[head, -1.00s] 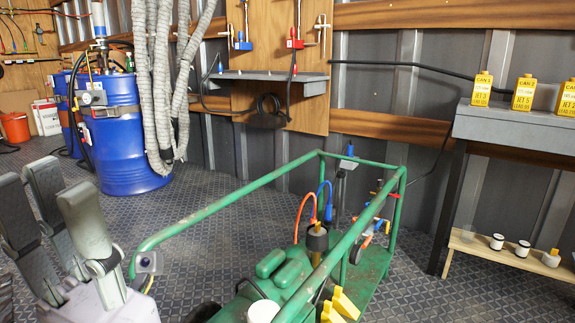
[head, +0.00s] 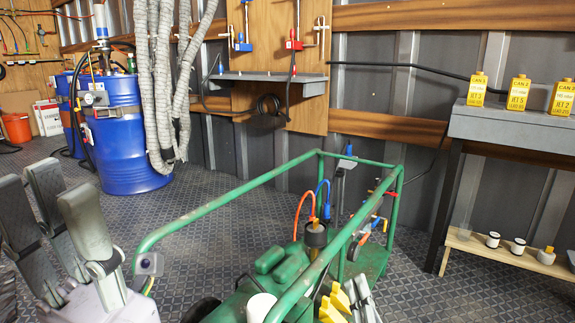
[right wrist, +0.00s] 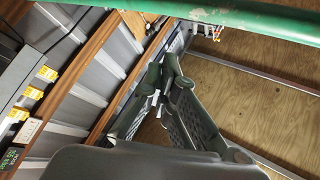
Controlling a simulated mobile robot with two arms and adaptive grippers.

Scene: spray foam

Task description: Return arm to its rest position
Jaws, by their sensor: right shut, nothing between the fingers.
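A green bar (right wrist: 245,17) crosses the top of that view, apart from the fingers in the picture. My left gripper (head: 62,205) stands at the lower left of the head view, with its grey fingers upright, spread and empty.
A bench (head: 510,128) with yellow cans (head: 518,93) stands at the right, above a wooden shelf (head: 505,258). Blue drums (head: 125,150) stand at the back left. Patterned floor (head: 215,205) is clear behind the cart.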

